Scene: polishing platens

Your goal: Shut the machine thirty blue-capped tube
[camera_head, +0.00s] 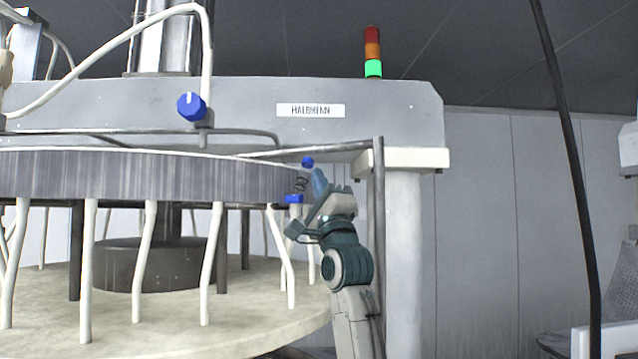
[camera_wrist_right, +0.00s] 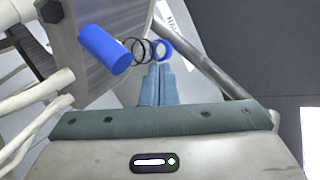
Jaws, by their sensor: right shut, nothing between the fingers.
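My right gripper (camera_head: 318,182) is raised at the right rim of the dark ribbed disc (camera_head: 150,178). Its fingers are shut with nothing between them; they also show in the right wrist view (camera_wrist_right: 160,72). Close to the fingertips are a small blue cap (camera_head: 308,162), a dark coil (camera_head: 300,182) and a lower blue piece (camera_head: 293,199). In the wrist view a blue cylinder (camera_wrist_right: 105,50) is left of the fingers, and a blue ring (camera_wrist_right: 162,50) lies just beyond their tips; I cannot tell if they touch. A larger blue knob (camera_head: 191,106) sits by the white hose. My left gripper is not in view.
White tubes (camera_head: 145,260) stand between the disc and the pale round platen (camera_head: 160,310). A grey overhead beam (camera_head: 380,115) carries a signal light (camera_head: 373,66) lit green. A pale column (camera_head: 402,250) stands behind my arm. A dark hanging pole (camera_head: 578,170) is at right.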

